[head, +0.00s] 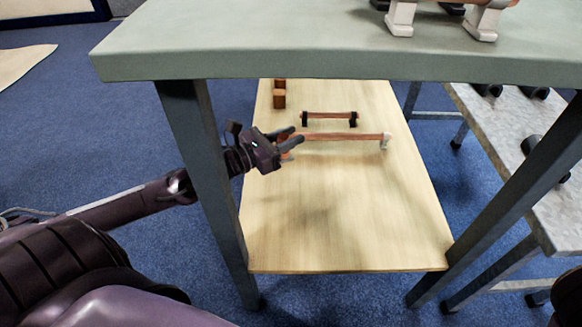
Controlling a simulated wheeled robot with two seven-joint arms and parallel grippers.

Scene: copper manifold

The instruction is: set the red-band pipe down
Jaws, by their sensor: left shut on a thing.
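A long copper pipe (345,137) with a white fitting (385,141) at its right end lies level at the wooden lower shelf (340,220) under the table. My left gripper (291,144) reaches in from the left, past the table leg, and is shut on this pipe's left end. The fingers hide part of that end. I cannot make out a red band at this size. I cannot tell whether the pipe touches the shelf or hangs just above it. My right gripper is not in view.
A shorter copper pipe (330,117) with black ends lies just behind. Small brown blocks (279,98) sit at the back left. The green tabletop (300,50) hangs over the shelf, with legs at both front corners. The shelf's front is bare. A grey bench (520,125) stands right.

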